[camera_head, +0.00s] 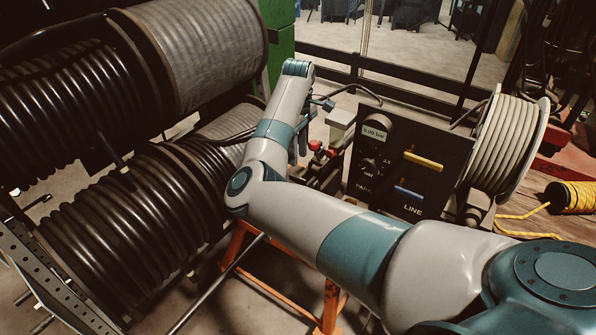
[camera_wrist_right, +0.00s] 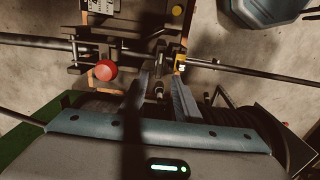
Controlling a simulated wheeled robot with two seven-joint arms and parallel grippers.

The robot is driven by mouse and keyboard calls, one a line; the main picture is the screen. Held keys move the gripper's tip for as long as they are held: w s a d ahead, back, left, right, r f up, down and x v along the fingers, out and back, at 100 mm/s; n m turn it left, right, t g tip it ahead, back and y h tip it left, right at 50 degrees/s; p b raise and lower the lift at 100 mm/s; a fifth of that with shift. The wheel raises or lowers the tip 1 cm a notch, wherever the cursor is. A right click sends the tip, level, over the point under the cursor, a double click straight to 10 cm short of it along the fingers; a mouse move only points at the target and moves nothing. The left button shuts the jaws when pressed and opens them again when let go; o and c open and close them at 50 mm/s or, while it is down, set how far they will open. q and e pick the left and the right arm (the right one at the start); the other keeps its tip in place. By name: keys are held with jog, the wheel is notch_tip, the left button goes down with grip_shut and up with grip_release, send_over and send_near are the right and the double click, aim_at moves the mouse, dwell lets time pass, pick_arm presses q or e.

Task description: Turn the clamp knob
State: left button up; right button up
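A round red knob (camera_wrist_right: 106,70), which looks like the clamp knob, sits on the crimper's dark frame in the right wrist view. In the head view, red knob parts (camera_head: 315,145) show just right of my right gripper (camera_head: 303,140). In the wrist view my right gripper (camera_wrist_right: 160,105) has its two fingers apart, with nothing held between them. The red knob lies left of the fingers and outside their gap. A small dark fitting (camera_wrist_right: 158,90) shows between the fingers, farther off. My forearm partly hides the crimper in the head view. My left gripper is not in view.
A dark panel (camera_head: 440,165) with a gauge display, a yellow lever and a blue lever stands right of the knob. Large black hose reels (camera_head: 130,215) stand close on the left. A grey hose reel (camera_head: 508,140) stands at right. A rod (camera_wrist_right: 255,72) crosses the wrist view.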

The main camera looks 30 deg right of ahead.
aim_at(298, 177)
notch_tip(298, 177, down, 8)
jog(key=shift+f+p, duration=0.25)
jog(key=shift+p, duration=0.45)
grip_shut()
